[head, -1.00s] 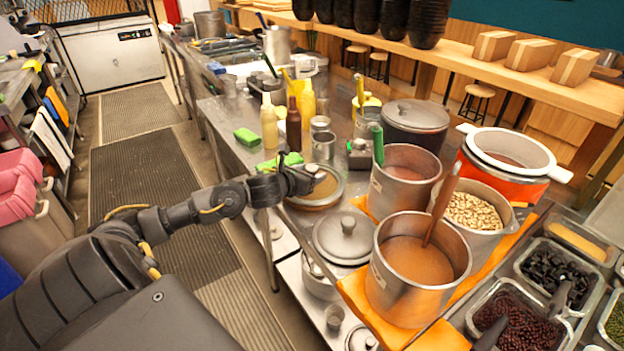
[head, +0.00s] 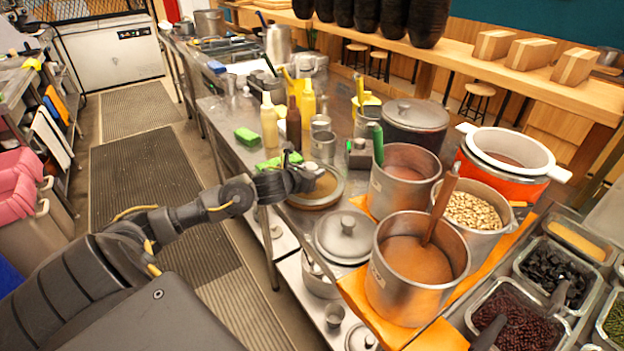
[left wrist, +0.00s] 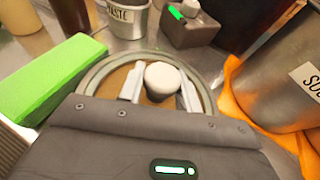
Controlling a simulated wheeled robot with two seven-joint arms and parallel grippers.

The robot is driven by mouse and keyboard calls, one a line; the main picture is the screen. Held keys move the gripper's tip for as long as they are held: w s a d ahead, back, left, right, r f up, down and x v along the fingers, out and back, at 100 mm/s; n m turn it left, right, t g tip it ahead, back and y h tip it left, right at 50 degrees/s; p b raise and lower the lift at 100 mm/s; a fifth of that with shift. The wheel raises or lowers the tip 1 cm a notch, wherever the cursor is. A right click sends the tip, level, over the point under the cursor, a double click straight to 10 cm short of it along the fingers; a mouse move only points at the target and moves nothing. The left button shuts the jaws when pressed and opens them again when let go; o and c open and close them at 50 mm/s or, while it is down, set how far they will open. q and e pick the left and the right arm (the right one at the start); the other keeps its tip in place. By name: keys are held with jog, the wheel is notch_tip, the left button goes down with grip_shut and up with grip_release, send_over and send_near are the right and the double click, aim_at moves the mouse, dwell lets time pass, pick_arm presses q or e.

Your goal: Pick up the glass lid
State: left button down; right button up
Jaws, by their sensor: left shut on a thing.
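The glass lid (head: 327,186) is round, with a pale rim and brownish clear glass, and lies flat near the counter's front edge in the head view. In the left wrist view the lid (left wrist: 112,82) shows with its white round knob (left wrist: 161,78) in the middle. My left gripper (head: 310,179) reaches over the lid from the left. In the left wrist view its pale fingers (left wrist: 160,90) stand on both sides of the knob, shut on it. Whether the lid is clear of the surface below, I cannot tell. My right gripper is not in view.
A green sponge (left wrist: 52,80) lies left of the lid. A steel pot (left wrist: 285,75) stands close on its right, on an orange cloth (left wrist: 240,110). A paste can (left wrist: 124,18) and dark box (left wrist: 192,24) stand behind. A lidded pot (head: 342,240) stands in front.

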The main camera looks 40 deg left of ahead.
aim_at(312, 166)
pick_arm(q)
jog(key=shift+r, duration=0.15)
jog(key=shift+r, duration=0.35)
notch_tip(312, 166, up, 2)
jog(key=shift+r, duration=0.1)
jog(key=s+d+r+p, duration=0.3)
jog(key=s+d+r, duration=0.3)
jog(key=s+r, duration=0.3)
jog(key=v, duration=0.3)
jog(key=shift+s+d, duration=0.25)
